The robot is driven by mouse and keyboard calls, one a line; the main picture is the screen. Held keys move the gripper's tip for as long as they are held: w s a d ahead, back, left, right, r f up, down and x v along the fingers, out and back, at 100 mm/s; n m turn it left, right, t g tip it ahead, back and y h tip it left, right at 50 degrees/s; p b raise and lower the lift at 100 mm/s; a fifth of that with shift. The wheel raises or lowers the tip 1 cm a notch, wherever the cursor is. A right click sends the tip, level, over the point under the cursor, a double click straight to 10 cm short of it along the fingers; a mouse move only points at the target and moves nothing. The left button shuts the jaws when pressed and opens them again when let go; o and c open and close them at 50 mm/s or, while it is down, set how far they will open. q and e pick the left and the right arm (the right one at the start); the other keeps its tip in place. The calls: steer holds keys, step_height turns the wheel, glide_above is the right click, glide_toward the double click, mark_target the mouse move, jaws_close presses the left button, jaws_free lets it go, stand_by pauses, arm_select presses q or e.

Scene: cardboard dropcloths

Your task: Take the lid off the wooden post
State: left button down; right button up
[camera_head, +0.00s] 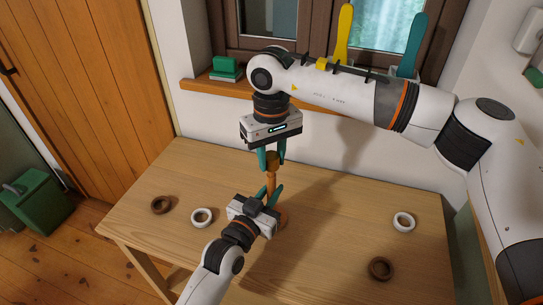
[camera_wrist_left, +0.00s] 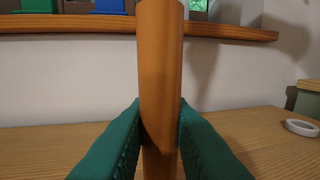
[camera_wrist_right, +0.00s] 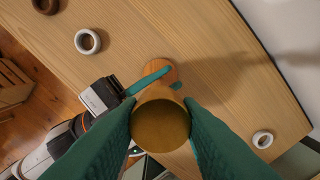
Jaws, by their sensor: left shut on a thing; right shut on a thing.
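The wooden post (camera_head: 271,185) stands upright on the table, its round foot (camera_head: 282,217) on the wood. The left wrist view shows the post (camera_wrist_left: 160,60) up close. My left gripper (camera_head: 275,195) is shut on the post low down, teal fingers on both sides (camera_wrist_left: 160,125). My right gripper (camera_head: 271,158) points down from above and is shut on the lid at the post's top. In the right wrist view the lid's round brown top (camera_wrist_right: 160,126) sits between the green fingers. The seam between lid and post is not clear.
Dark brown rings (camera_head: 161,204) (camera_head: 380,268) and white rings (camera_head: 202,217) (camera_head: 403,222) lie flat on the table (camera_head: 335,215), apart from the post. A windowsill (camera_head: 215,88) with small boxes runs behind. The table top around the post is otherwise clear.

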mark_target(271, 156)
steer(key=shift+r, duration=2.05)
arm_select(q)
steer(key=c, duration=1.2)
jaws_free()
steer(key=shift+c, duration=0.2)
